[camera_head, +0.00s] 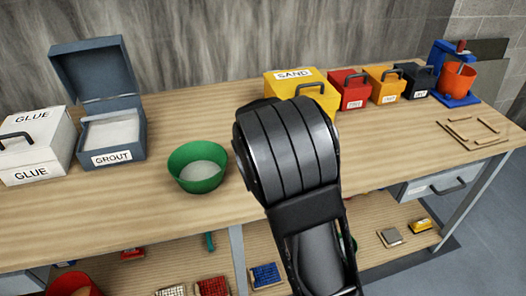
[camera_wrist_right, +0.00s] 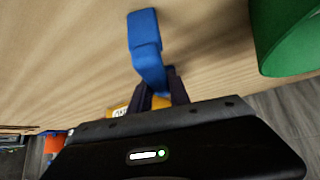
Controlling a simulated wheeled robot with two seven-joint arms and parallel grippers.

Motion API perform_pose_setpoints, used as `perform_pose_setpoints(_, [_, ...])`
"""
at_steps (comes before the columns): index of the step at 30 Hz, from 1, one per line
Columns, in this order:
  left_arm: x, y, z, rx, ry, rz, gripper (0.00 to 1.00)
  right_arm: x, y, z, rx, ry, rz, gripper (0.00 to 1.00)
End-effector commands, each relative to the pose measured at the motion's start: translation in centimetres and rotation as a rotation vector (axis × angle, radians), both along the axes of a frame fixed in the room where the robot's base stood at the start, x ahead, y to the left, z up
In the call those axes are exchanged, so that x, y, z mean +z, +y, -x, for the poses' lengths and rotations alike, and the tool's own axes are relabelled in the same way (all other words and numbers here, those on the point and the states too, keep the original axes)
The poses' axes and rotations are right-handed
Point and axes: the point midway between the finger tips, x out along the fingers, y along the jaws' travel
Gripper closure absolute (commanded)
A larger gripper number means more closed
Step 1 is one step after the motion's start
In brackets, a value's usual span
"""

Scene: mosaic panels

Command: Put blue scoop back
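The blue scoop (camera_wrist_right: 146,32) shows in the right wrist view, its narrow handle running down between the dark fingers of my right gripper (camera_wrist_right: 166,88). The gripper is shut on the handle, and the scoop appears above the wooden tabletop. In the head view my right arm fills the middle and hides both scoop and gripper. A green bowl (camera_head: 198,180) with pale powder stands left of my arm; it also shows at the upper right of the right wrist view (camera_wrist_right: 284,45). The grey-blue GROUT box (camera_head: 122,140) stands open with pale powder inside. My left gripper is not in view.
A white GLUE box (camera_head: 38,155) stands at far left. The yellow SAND box (camera_head: 318,97), red box (camera_head: 352,94), orange box (camera_head: 386,88) and dark box (camera_head: 420,80) line the back. An orange bucket (camera_head: 458,80) stands at far right. The front tabletop is clear.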

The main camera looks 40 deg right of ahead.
Motion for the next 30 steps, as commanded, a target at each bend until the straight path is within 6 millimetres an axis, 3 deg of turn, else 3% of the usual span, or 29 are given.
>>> perform_pose_setpoints(7, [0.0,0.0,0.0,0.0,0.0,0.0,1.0,0.0,0.0,0.0,0.0,0.0,0.0,0.57])
perform_pose_setpoints(20, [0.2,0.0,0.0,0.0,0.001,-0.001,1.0,0.7,0.4,0.1,0.003,-0.001,0.0,0.57])
perform_pose_setpoints(30, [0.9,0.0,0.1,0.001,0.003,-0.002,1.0,4.2,2.3,2.2,0.006,-0.002,-0.001,0.57])
